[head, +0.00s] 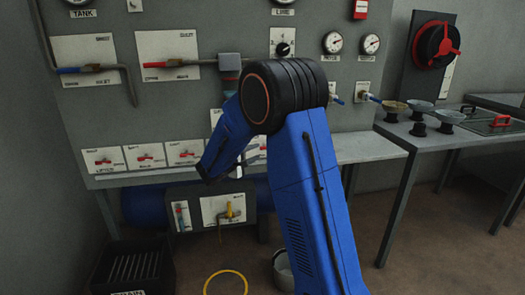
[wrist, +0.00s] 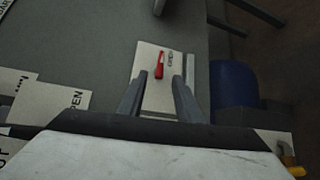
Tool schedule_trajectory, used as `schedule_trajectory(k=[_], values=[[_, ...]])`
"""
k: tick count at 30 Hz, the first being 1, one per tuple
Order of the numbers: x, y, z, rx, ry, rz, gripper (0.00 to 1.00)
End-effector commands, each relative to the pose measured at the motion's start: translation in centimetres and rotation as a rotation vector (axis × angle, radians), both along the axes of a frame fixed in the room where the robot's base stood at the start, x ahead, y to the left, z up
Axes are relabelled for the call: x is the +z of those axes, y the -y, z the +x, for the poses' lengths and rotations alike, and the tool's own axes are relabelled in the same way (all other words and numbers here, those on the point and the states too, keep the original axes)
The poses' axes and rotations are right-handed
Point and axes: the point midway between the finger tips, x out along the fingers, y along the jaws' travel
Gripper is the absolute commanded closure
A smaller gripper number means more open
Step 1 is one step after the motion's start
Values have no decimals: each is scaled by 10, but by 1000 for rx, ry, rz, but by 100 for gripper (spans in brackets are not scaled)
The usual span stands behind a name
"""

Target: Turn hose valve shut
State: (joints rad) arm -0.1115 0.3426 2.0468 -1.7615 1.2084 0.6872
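In the wrist view a red valve lever (wrist: 159,64) sits on a white plate (wrist: 151,98) with small dark lettering too blurred to read. My gripper (wrist: 157,84) is open, with its two fingers apart over this plate and the lever just beyond the tips, between their lines. Nothing is held. In the head view a row of red-levered valves (head: 145,158) runs along the lower panel; my blue arm hides the right part of the row and most of the gripper. I cannot tell which label reads hose. A yellow-handled valve (head: 230,212) is on a lower plate.
A blue tank (head: 150,204) lies under the panel shelf; it also shows in the wrist view (wrist: 234,84). A black crate (head: 128,266), a yellow ring (head: 226,273) and a pale bucket (head: 282,271) are on the floor. A table (head: 425,142) stands at right.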

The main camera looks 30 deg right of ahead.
Motion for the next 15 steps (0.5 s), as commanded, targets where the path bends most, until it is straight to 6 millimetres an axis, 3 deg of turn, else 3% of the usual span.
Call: schedule_trajectory(k=[6,15], values=[[-6,34,17,-3,0,1,68],[-9,57,30,-1,-1,1,68]])
